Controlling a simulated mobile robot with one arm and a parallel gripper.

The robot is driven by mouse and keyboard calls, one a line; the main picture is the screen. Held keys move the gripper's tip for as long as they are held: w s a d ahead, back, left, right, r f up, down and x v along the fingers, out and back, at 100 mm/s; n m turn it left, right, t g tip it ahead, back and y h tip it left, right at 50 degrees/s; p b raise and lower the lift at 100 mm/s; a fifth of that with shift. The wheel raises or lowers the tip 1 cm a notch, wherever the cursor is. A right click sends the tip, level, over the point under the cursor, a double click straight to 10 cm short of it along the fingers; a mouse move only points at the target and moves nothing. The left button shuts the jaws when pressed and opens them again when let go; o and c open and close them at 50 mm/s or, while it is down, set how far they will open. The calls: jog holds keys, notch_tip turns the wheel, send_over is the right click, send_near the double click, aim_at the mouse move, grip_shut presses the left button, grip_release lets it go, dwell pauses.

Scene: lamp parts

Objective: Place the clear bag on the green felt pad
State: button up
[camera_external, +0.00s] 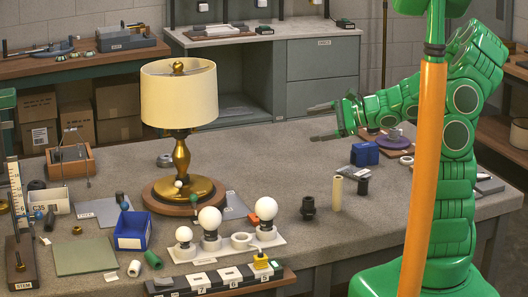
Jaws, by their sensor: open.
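The green felt pad (86,256) lies flat at the front left of the grey table, and its top looks bare. I cannot pick out the clear bag for certain. A pale, flat item (352,172) beside the blue box on the right may be it, but it is too small to tell. My gripper (321,122) is at the upper right, raised over the back part of the table. Its two fingers point left and are spread apart with nothing between them. It is far from the pad.
A brass lamp (180,150) with a cream shade stands tall between my gripper and the pad. White bulbs (210,219) stand on a holder in front of it. A blue bin (132,231) sits right of the pad. A blue box (364,154) is below my gripper.

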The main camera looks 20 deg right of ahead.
jog(key=w+d+f+m+t+h, duration=0.2)
jog(key=w+d+f+m+t, duration=0.1)
jog(key=w+d+f+m, duration=0.4)
jog(key=m+t+h, duration=0.2)
jog(key=m+h, duration=0.3)
jog(key=m, duration=0.4)
send_near(351, 169)
jog(key=shift+w+f, duration=0.15)
jog(key=shift+w, duration=0.4)
jog(key=shift+w+a+f+h, duration=0.15)
jog(key=shift+w+a+f, duration=0.1)
jog(key=shift+w, duration=0.25)
jog(key=shift+w+a+f+h, duration=0.15)
jog(key=shift+w+f, duration=0.15)
jog(key=shift+w, duration=0.2)
jog(key=shift+a+x, duration=0.25)
jog(key=shift+x, duration=1.6)
jog(key=shift+w+a+f, duration=0.1)
jog(key=shift+w+a, duration=0.1)
jog(key=shift+w, duration=0.5)
